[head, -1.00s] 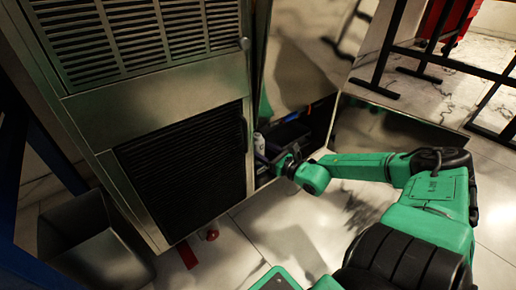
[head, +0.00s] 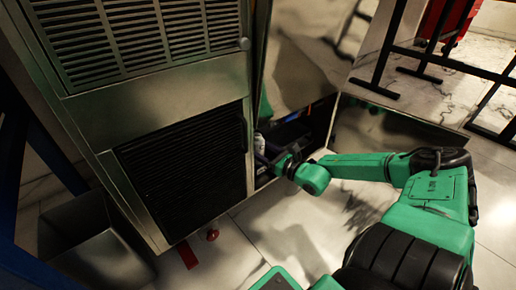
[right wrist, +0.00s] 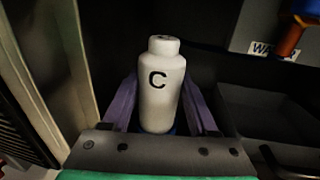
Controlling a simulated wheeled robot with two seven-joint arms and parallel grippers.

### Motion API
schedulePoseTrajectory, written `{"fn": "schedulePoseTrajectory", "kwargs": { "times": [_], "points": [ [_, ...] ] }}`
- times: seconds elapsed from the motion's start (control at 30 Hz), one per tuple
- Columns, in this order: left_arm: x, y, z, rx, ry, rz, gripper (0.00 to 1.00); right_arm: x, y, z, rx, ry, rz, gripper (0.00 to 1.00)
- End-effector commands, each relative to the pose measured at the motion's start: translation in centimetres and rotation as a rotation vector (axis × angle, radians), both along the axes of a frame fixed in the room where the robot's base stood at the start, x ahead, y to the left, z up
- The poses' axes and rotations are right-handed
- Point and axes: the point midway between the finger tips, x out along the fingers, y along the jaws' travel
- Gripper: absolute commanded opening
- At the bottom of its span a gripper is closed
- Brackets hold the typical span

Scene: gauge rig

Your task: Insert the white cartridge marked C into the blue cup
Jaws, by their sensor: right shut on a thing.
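The white cartridge marked C (right wrist: 160,85) stands upright between the purple fingers of my right gripper (right wrist: 160,112) in the right wrist view. The fingers are shut on its sides. In the head view the cartridge (head: 259,143) shows small at the cabinet's open edge, with my right gripper (head: 264,158) beside it. A little blue (right wrist: 170,132) shows at the cartridge's foot, probably the blue cup. Most of it is hidden, so I cannot tell how deep the cartridge sits. My left gripper is out of view.
A metal cabinet with a louvred front (head: 185,165) stands left of my right arm. A dark open bin (right wrist: 265,115) lies right of the gripper. An orange and blue object (right wrist: 293,35) is beyond it, by a partly hidden label (right wrist: 272,50). A grey bin (head: 90,240) stands on the floor.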

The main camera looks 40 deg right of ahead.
Motion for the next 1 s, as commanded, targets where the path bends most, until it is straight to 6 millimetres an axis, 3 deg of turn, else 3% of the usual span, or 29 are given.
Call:
{"fn": "schedulePoseTrajectory", "kwargs": {
  "times": [1.0],
  "points": [
    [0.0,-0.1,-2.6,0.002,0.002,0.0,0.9,0.0,0.0,-2.7,0.0,-0.001,0.0,0.0]
  ]
}}
